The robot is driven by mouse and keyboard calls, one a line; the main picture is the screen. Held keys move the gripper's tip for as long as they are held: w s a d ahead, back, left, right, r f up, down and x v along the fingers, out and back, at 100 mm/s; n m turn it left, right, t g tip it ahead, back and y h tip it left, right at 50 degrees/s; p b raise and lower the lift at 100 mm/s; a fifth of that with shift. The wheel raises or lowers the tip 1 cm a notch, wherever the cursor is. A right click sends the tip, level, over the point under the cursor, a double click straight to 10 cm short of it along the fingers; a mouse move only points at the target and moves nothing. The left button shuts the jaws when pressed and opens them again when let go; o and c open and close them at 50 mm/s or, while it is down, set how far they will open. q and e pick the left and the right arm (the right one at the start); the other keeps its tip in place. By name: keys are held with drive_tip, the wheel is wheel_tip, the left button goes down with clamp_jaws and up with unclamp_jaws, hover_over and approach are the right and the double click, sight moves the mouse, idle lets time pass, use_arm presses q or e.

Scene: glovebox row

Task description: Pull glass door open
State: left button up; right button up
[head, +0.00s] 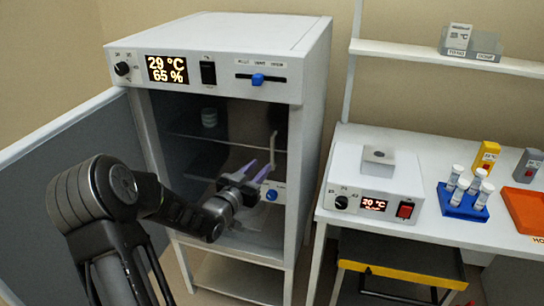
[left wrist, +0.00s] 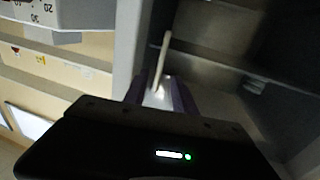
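The white cabinet (head: 215,32) has its grey outer door (head: 70,185) swung open to the left. The glass door's pane is hard to make out across the dark opening; I cannot tell clearly how it sits in the frame. Its pale upright bar handle (head: 273,148) is near the right side of the opening. My left gripper (head: 258,170) is at the handle's lower part, its two purple fingers apart. In the left wrist view the handle (left wrist: 163,55) rises between or just beyond the fingers; contact is not clear. My right gripper is in neither view.
Shelves and a small jar (head: 209,117) show inside the cabinet. A blue knob (head: 271,195) is below the handle. On the right, a bench holds a white instrument (head: 375,165), a blue tube rack (head: 462,203) and an orange tray (head: 525,208). A yellow-edged cart (head: 400,275) stands below.

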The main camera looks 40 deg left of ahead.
sight(272, 154)
use_arm(q)
drive_tip(key=w, duration=0.2)
drive_tip(key=w+p, duration=0.1)
drive_tip(key=w, duration=0.2)
drive_tip(key=w+a+p, duration=0.1)
drive_tip(key=w, duration=0.1)
drive_tip(key=shift+w, duration=0.15)
drive_tip(key=shift+c, duration=0.4)
clamp_jaws()
idle(0.9)
